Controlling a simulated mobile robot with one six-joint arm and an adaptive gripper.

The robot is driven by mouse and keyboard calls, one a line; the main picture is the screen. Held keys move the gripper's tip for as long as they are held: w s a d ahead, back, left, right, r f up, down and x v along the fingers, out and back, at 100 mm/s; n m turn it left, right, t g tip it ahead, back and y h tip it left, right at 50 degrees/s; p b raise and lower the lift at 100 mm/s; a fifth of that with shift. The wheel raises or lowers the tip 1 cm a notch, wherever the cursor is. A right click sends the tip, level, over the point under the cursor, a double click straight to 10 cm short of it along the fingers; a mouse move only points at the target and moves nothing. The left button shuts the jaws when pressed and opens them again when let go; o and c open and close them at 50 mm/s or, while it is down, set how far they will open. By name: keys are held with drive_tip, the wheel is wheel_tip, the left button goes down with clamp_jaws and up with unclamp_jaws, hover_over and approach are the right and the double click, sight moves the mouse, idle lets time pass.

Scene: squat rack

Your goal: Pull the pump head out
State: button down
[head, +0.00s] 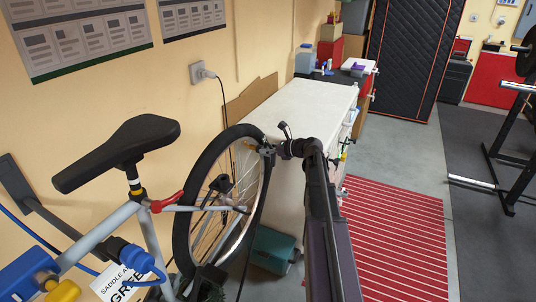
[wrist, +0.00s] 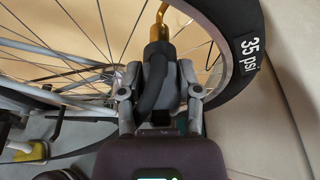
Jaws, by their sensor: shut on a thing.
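In the wrist view, the dark pump head (wrist: 158,62) sits on a brass-coloured valve stem (wrist: 160,25) of the bicycle wheel. A black hose (wrist: 150,103) curves down from the head. My gripper (wrist: 158,78) has a grey finger on each side of the head and is shut on it. In the head view, my gripper (head: 268,150) is at the upper right of the wheel's black tyre (head: 195,180); the pump head is too small and covered to make out there. The tyre in the wrist view (wrist: 270,20) carries a "35 psi" label (wrist: 248,54).
The bicycle's black saddle (head: 118,152) and grey frame (head: 105,230) stand left of the wheel. A white-topped cabinet (head: 290,105) is behind my arm. A teal box (head: 273,250) lies low by the wheel. A red striped mat (head: 395,235) covers open floor at right.

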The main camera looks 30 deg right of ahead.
drive_tip(key=shift+s+d, duration=0.5)
drive_tip(key=shift+s, duration=0.1)
idle(1.3)
drive_tip(key=shift+s+d, duration=0.9)
drive_tip(key=shift+s, duration=0.3)
drive_tip(key=shift+s+d, duration=0.9)
drive_tip(key=shift+s, duration=0.25)
